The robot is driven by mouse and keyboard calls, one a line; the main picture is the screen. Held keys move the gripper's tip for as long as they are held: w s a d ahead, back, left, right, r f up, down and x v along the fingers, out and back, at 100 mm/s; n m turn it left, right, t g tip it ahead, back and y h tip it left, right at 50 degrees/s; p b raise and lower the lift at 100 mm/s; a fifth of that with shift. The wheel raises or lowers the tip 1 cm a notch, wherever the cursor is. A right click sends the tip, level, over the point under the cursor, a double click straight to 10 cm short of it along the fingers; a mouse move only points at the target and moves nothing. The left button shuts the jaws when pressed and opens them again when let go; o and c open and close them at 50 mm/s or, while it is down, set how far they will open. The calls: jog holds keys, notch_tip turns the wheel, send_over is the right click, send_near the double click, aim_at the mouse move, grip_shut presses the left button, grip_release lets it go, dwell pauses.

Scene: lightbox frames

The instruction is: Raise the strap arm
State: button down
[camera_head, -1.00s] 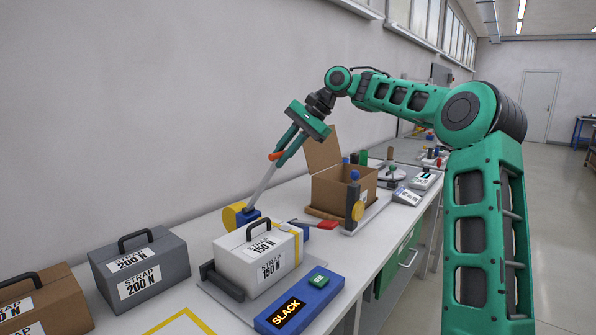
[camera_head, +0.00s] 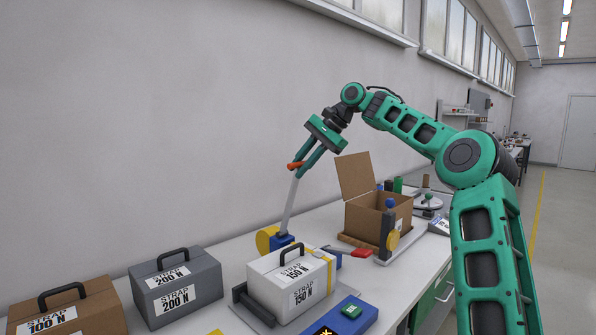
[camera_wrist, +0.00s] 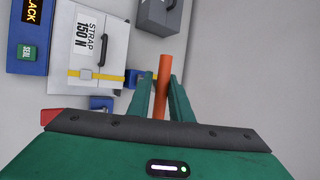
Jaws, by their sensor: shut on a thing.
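The strap arm (camera_head: 289,207) is a long grey lever with an orange grip at its top. It rises steeply, leaning a little right, from a blue pivot block (camera_head: 282,241) beside a yellow disc (camera_head: 265,239) behind the white case. My gripper (camera_head: 298,164) is shut on the orange grip, which also shows between my fingers in the wrist view (camera_wrist: 161,88). The white STRAP 150 N case (camera_head: 290,286) has a yellow strap (camera_head: 329,268) around its right end. In the wrist view the case (camera_wrist: 97,45) lies left of my fingers.
A grey 200 N case (camera_head: 176,286) and a brown 100 N case (camera_head: 71,310) stand at left. A blue panel with a green button (camera_head: 351,308) is in front. An open cardboard box (camera_head: 378,217) stands at right. The wall rises close behind the lever.

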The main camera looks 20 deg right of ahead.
jog(key=shift+a, duration=0.15)
jog(key=c, duration=1.7)
grip_release()
jog(key=shift+f, duration=0.1)
jog(key=shift+c, duration=0.2)
jog(key=v, duration=1)
jog(key=shift+d+r, duration=0.25)
jog(key=shift+r, duration=0.1)
